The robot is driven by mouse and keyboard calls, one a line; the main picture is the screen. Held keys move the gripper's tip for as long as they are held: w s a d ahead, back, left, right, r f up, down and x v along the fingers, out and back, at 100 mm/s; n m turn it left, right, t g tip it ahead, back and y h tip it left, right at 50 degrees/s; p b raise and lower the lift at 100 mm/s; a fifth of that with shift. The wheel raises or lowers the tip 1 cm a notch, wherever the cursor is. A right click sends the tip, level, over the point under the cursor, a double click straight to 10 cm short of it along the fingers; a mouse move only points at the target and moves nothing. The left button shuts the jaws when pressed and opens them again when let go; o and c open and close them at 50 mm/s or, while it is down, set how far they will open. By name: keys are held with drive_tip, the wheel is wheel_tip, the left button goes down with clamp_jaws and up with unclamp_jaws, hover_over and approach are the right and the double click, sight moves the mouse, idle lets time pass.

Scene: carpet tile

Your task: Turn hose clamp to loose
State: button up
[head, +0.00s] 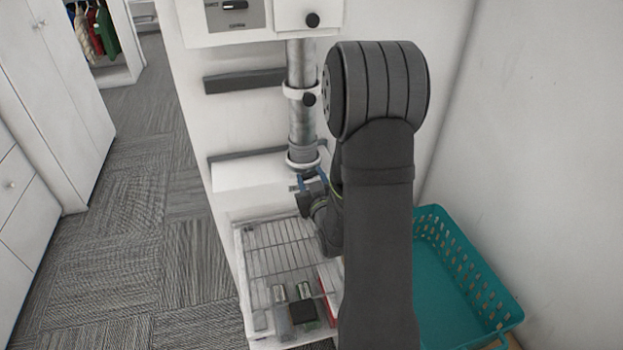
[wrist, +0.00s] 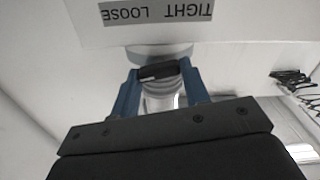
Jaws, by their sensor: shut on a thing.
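The hose clamp's black handle (wrist: 158,71) lies crosswise, slightly tilted, between the blue fingers of my gripper (wrist: 159,68) in the wrist view. The fingers are shut on it. Behind it is a pale clamp collar around a ribbed hose (wrist: 158,95). A grey label (wrist: 155,13) above reads TIGHT and LOOSE upside down, with LOOSE at the picture's left. In the head view, my gripper (head: 309,181) reaches the lower white collar (head: 303,162) at the bottom of the grey hose (head: 302,122). The handle is too small to make out there.
A wire rack (head: 275,247) with small items lies below the gripper. A teal basket (head: 462,262) stands at right, beside the white wall. A panel with a switch (head: 235,6) and black knobs (head: 312,19) is above. Carpeted floor (head: 165,215) is open at left.

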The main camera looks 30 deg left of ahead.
drive_tip(key=n, duration=0.4)
drive_tip(key=shift+n, duration=0.3)
drive_tip(key=n, duration=0.3)
drive_tip(key=shift+a+n, duration=0.1)
drive_tip(key=shift+n, duration=0.3)
drive_tip(key=n, duration=0.4)
drive_tip(key=shift+s+f, duration=0.1)
drive_tip(key=n, duration=0.8)
drive_tip(key=shift+f+n, duration=0.15)
drive_tip(key=shift+n, duration=0.15)
drive_tip(key=n, duration=0.3)
drive_tip(key=shift+n, duration=0.3)
drive_tip(key=n, duration=0.3)
drive_tip(key=shift+n, duration=0.3)
drive_tip(key=shift+f+n, duration=0.1)
drive_tip(key=shift+n, duration=1.7)
